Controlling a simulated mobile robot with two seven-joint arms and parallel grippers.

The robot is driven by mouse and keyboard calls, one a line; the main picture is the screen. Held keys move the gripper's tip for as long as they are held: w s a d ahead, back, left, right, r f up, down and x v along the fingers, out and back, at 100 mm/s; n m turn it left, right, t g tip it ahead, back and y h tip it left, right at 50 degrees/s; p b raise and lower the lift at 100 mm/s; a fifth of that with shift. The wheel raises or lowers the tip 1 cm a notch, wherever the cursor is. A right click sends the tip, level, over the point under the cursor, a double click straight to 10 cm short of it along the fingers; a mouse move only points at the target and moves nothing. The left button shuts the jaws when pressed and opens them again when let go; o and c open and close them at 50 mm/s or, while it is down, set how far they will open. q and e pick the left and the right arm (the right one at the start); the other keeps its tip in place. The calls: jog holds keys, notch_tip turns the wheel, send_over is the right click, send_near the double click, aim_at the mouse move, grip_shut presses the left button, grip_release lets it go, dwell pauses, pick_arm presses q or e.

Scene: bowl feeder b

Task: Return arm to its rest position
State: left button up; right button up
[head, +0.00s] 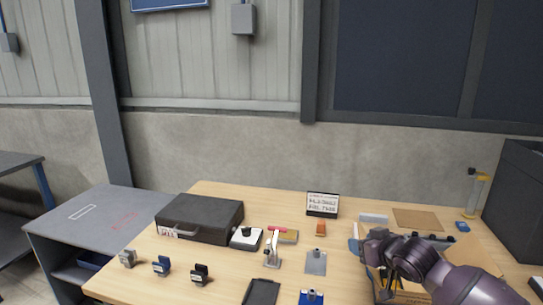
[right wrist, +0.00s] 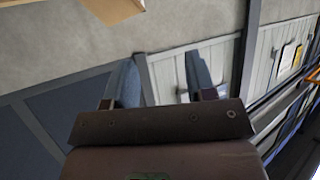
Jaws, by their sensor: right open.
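My right arm reaches in from the lower right in the head view. My right gripper (head: 359,248) is above the right part of the wooden table (head: 215,262). In the right wrist view its two blue-grey fingers (right wrist: 163,78) stand apart with nothing between them, so it is open and empty. Behind the fingers the wrist view shows wall panels and a brown piece at the top left. My left gripper is not in view.
A dark case (head: 200,217) lies at the table's back left. A small sign (head: 322,204) stands at the back. Several stamp-like tools (head: 161,266) stand front left. A dark grey box (head: 517,200) stands at the right. A grey cabinet (head: 95,225) stands left of the table.

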jog(key=s+d+f+m+h, duration=0.1)
jog(key=s+f, duration=0.7)
jog(key=s, duration=0.3)
jog(key=s+d+f+m+h, duration=0.1)
jog(key=s+f+h, duration=0.1)
jog(key=s+f, duration=0.6)
jog(key=s+d+f+m+h, duration=0.1)
jog(key=s+d+f, duration=0.1)
jog(key=s+f, duration=0.6)
jog(key=s, duration=0.7)
jog(key=shift+s+g+h, duration=0.3)
jog(key=shift+s, duration=0.1)
